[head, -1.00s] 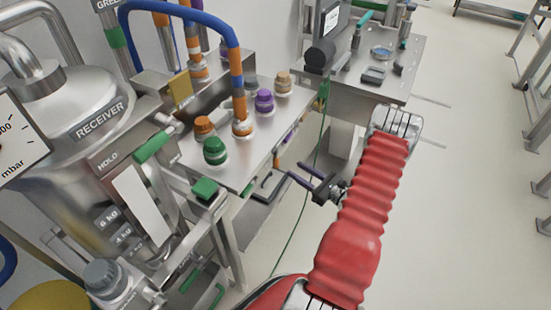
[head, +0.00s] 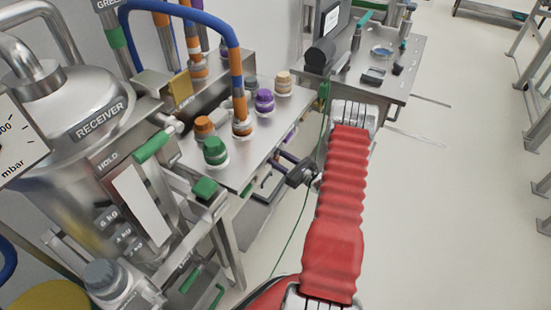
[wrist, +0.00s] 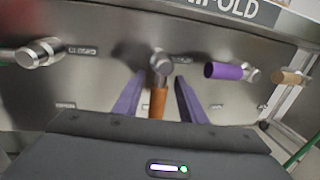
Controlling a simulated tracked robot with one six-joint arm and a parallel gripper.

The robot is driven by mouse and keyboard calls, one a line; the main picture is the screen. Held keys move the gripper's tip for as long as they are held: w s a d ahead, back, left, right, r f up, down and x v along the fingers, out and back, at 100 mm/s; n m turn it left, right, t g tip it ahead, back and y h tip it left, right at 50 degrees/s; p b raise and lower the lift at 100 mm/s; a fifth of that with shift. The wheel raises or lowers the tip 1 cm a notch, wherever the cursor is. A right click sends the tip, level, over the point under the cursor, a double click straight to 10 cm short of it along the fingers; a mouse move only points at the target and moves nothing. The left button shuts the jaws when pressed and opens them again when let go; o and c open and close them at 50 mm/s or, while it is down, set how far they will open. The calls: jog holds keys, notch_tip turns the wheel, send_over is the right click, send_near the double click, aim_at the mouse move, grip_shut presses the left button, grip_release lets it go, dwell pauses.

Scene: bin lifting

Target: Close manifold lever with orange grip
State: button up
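The manifold lever with the orange grip (wrist: 158,102) hangs downward from its metal hub on the steel panel (wrist: 90,85) in the wrist view. My gripper (wrist: 157,79) is open, with its two purple fingers on either side of the orange grip. I see gaps between the grip and both fingers. The grip's lower end is cut off by my gripper's body. In the head view my gripper (head: 296,165) is at the front edge of the manifold bench, partly hidden, and the orange lever cannot be made out there.
A lever with a purple grip (wrist: 224,71) points sideways just right of my gripper. A tan-gripped lever (wrist: 288,77) is farther right. A metal lever hub (wrist: 38,53) is at the left. Open floor (head: 440,210) lies right of my arm in the head view.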

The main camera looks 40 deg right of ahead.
grip_shut()
dwell(0.4)
jog(key=shift+a, duration=0.2)
jog(key=shift+d, duration=0.15)
